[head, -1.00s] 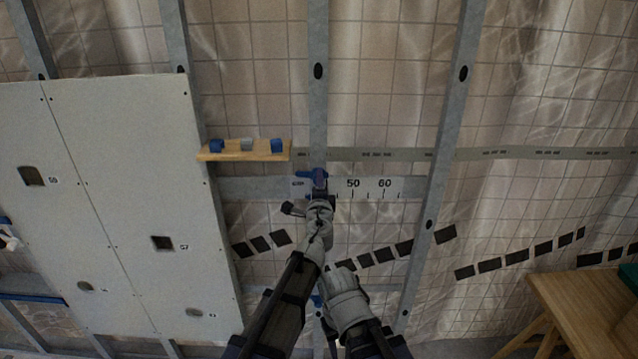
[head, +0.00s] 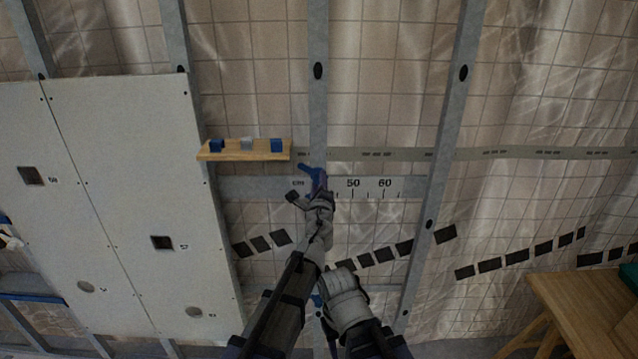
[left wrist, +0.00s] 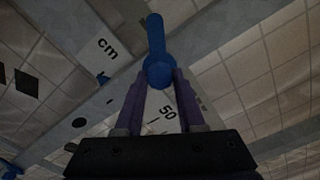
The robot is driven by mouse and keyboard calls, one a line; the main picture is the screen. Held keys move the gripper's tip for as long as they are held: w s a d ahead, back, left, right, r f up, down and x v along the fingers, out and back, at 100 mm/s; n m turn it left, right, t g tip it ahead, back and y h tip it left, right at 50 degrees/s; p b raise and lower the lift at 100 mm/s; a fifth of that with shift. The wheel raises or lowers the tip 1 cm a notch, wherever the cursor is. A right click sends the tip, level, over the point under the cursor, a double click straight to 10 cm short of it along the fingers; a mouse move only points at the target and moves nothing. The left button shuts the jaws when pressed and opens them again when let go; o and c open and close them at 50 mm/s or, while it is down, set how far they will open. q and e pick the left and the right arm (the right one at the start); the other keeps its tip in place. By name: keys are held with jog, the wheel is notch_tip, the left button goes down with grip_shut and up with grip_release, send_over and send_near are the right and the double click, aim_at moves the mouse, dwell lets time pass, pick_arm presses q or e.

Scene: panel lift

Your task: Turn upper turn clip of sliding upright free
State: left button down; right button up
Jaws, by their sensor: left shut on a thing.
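The blue upper turn clip (head: 308,169) sits on the sliding upright (head: 318,110), a grey vertical stud in the middle of the head view. Its arm slants, with its free end up and to the left. My left gripper (head: 318,184) is shut on the clip.
A scale rail (head: 390,187) marked in cm crosses behind the upright. Another stud (head: 448,130) and a wooden table (head: 590,310) are to the right.

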pick_arm(q)
jog(key=shift+s, duration=0.1)
jog(key=c, duration=0.5)
grip_release()
jog(key=s, duration=0.7)
jog(key=shift+s, duration=0.35)
